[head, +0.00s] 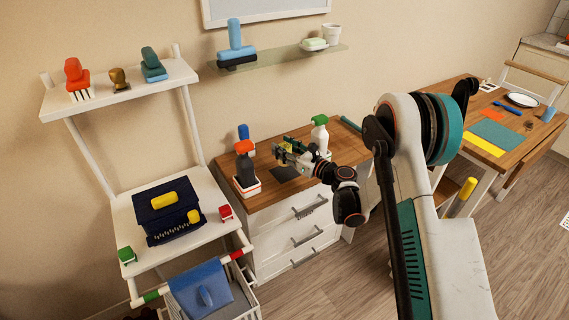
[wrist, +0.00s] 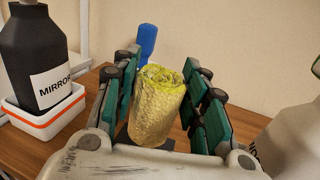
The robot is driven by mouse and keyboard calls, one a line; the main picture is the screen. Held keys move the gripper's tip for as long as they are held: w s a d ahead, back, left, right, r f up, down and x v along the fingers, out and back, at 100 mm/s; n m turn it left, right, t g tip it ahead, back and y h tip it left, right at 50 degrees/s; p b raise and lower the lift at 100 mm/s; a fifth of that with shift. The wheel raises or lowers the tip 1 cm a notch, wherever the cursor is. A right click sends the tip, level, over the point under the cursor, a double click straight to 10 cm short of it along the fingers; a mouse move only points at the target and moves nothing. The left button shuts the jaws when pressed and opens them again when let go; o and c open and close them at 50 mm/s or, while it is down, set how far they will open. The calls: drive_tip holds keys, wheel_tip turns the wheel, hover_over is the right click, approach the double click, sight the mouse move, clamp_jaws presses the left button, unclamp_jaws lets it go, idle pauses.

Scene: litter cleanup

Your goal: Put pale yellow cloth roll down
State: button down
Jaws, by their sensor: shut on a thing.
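The pale yellow cloth roll (wrist: 156,108) stands upright between the teal finger pads of my gripper (wrist: 161,104) in the wrist view. My gripper is shut on it. In the head view my gripper (head: 284,153) is over the wooden top of the white drawer unit (head: 283,232), and the roll is mostly hidden by the fingers. A dark grey mat (head: 284,174) lies on the top just below the gripper. I cannot tell whether the roll touches the mat.
A black bottle marked MIRROR (wrist: 42,55) stands in a white and orange tray (wrist: 52,118) left of the gripper. A blue-topped item (wrist: 147,40) is behind. A white spray bottle (head: 320,136) with a green head stands close on the right. A shelf (head: 280,57) hangs above.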

drive_tip(key=shift+f+b, duration=0.8)
drive_tip(key=shift+f, duration=1.6)
drive_tip(key=shift+f, duration=0.1)
drive_tip(key=c, duration=1)
unclamp_jaws()
drive_tip(key=shift+o, duration=0.2)
